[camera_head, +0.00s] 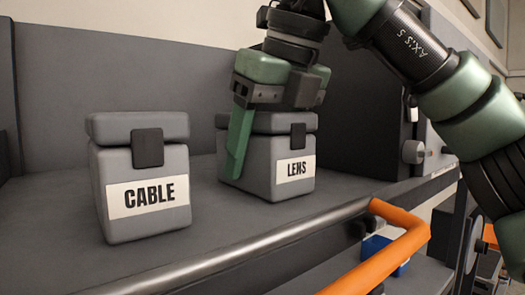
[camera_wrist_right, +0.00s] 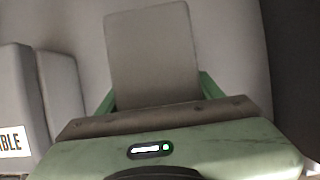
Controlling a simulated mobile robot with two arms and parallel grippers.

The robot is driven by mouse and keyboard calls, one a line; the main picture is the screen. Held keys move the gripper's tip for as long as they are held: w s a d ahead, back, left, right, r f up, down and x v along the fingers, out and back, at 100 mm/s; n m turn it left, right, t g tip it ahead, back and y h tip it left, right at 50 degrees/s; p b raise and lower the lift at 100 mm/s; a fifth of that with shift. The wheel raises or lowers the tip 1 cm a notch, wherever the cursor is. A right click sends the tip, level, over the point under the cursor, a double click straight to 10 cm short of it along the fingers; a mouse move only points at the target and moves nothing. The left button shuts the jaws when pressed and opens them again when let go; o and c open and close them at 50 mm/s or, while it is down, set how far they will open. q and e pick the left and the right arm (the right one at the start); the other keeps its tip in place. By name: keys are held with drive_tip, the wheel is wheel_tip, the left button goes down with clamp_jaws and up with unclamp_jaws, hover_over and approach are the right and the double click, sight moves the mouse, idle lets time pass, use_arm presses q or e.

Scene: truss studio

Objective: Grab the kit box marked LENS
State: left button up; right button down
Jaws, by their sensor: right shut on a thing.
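The grey kit box marked LENS (camera_head: 262,187) stands upright on the dark shelf, with a black latch and a white label on its front. My right gripper (camera_head: 262,140) comes down over it from above, with a green finger along the box's left side. It is shut on the LENS box. In the right wrist view the grey box lid (camera_wrist_right: 152,55) lies between the two green fingers (camera_wrist_right: 155,95). The finger on the far right side of the box is hidden in the head view. My left gripper is not in view.
A matching grey box marked CABLE (camera_head: 140,185) stands to the left with a gap between. A metal rail (camera_head: 250,245) with an orange end (camera_head: 385,255) runs along the shelf's front edge. A dark panel with a knob (camera_head: 413,152) is to the right.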

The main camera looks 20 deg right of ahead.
drive_tip(key=shift+r, duration=0.15)
wheel_tip(320, 180, up, 8)
drive_tip(key=shift+f, duration=0.25)
drive_tip(key=shift+w+r, duration=0.1)
drive_tip(key=shift+r, duration=1)
